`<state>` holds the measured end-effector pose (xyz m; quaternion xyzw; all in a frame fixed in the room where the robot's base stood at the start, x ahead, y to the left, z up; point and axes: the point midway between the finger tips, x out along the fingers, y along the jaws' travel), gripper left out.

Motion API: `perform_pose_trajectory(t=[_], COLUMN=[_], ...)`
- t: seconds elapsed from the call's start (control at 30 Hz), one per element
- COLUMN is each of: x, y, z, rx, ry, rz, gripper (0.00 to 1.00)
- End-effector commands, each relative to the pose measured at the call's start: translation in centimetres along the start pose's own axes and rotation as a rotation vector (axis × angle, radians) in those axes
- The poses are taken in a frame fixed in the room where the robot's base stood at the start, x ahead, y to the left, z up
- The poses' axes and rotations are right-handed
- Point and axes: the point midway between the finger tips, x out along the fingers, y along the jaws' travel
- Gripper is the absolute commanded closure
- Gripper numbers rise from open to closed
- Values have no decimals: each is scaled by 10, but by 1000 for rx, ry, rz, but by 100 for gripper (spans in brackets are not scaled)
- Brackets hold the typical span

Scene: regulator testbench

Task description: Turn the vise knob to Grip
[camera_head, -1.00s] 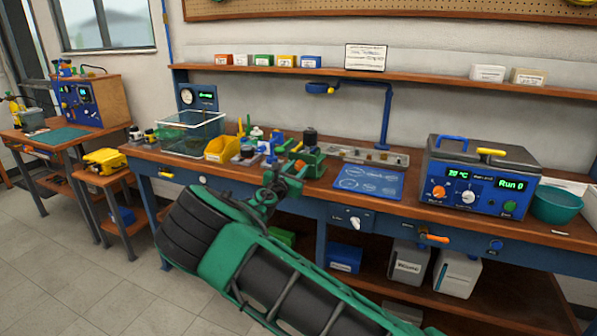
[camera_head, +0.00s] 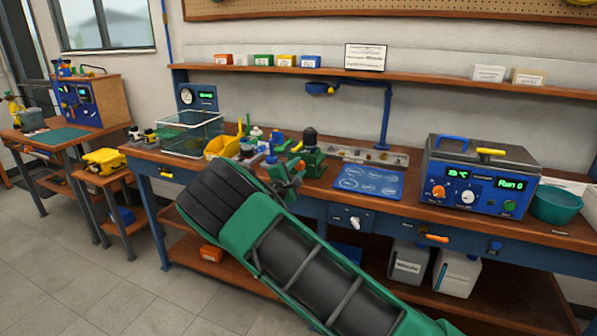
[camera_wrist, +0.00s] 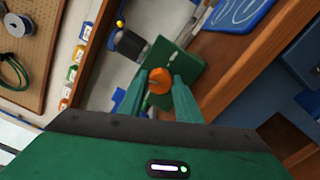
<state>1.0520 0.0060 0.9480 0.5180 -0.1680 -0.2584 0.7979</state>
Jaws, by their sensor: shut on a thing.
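The vise (camera_head: 314,163) is a green block with a dark cylinder on top, at the front of the main bench. In the wrist view its green face (camera_wrist: 186,62) shows a small white mark whose wording I cannot read. The orange vise knob (camera_wrist: 160,80) is between my gripper's fingertips. My gripper (camera_wrist: 161,85) is shut on the knob, with one green finger on each side. In the head view my gripper (camera_head: 290,174) is at the vise's left front, and my arm hides part of the bench edge. The knob's setting cannot be read.
A blue mat (camera_head: 368,181) lies right of the vise. A yellow bin (camera_head: 221,147), bottles and a clear tank (camera_head: 188,133) stand to the left. A blue heated bath (camera_head: 480,180) is at the right. A lamp post (camera_head: 386,115) rises behind the mat.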

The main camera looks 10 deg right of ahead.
Motion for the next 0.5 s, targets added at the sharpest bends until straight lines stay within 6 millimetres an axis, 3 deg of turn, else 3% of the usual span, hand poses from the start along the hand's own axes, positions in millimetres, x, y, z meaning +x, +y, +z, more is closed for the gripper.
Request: perform_pose_trajectory(t=[0.5], x=[0], y=[-8], z=[1], rx=[484], ry=[-6], rz=[-12], gripper=[92])
